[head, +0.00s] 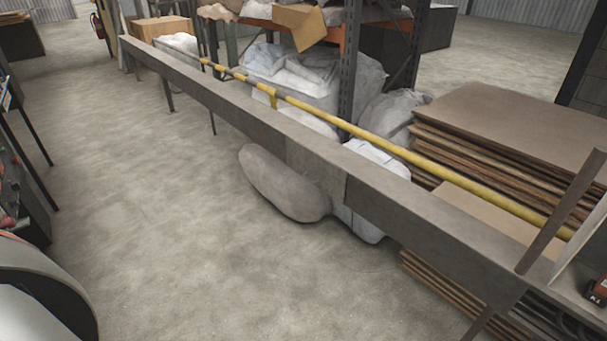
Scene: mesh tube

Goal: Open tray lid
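No tray or tray lid can be made out in the head view. Neither of my grippers shows in it. The view looks over a warehouse floor, with a long grey-brown beam (240,100) running from the upper left to the lower right.
A yellow rail (400,152) runs behind the beam. Pale sacks (300,75), a grey sack (283,184), stacked brown sheets (515,125) and a metal rack (349,65) stand around it. Dark shelving (22,160) is at the left edge. The concrete floor (150,200) between is clear.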

